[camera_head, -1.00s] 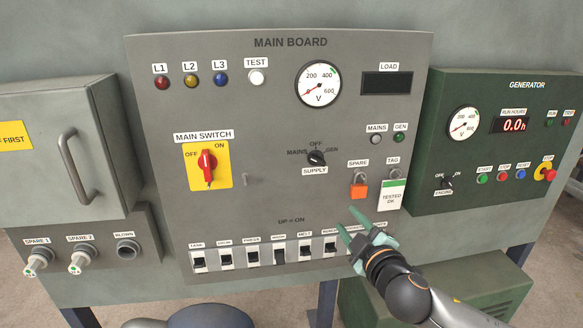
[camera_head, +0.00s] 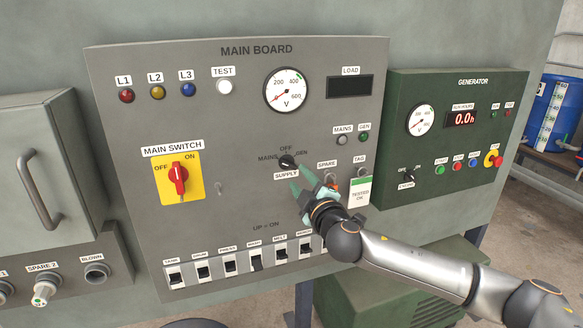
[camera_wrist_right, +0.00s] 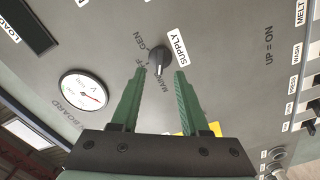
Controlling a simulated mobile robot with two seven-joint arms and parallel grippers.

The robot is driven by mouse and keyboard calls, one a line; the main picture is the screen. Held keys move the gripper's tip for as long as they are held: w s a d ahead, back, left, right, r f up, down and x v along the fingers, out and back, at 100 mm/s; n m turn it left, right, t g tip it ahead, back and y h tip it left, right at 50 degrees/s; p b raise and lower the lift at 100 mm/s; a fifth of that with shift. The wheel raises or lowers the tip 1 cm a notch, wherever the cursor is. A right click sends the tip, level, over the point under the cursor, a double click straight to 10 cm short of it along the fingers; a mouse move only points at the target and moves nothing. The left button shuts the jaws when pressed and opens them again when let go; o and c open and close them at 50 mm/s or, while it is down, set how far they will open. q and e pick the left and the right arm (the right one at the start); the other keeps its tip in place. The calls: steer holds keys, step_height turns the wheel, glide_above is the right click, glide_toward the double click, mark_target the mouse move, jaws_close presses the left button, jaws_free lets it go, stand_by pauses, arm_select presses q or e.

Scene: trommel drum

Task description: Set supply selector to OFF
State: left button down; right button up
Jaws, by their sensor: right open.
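The supply selector (camera_head: 287,162) is a small black rotary knob on the grey main board, with MAINS at its left, OFF above and GEN at its right. In the wrist view the knob (camera_wrist_right: 160,62) shows a pale line that seems to run toward MAINS; I cannot tell its setting for sure. My right gripper (camera_head: 301,177) is open and empty, just below and right of the knob. In the wrist view its two green fingers (camera_wrist_right: 160,73) point at the knob, one on each side, apart from it. The left finger partly covers the OFF lettering. My left gripper is out of view.
The red main switch (camera_head: 179,180) is at the left on a yellow plate. A row of breakers (camera_head: 230,261) runs along the bottom. The TESTED OK tag (camera_head: 360,191) hangs right of my gripper. The green generator panel (camera_head: 450,140) stands at the right.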

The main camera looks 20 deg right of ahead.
mark_target(290, 167)
steer(key=shift+w+a, duration=0.15)
steer(key=shift+w, duration=2.95)
jaws_close()
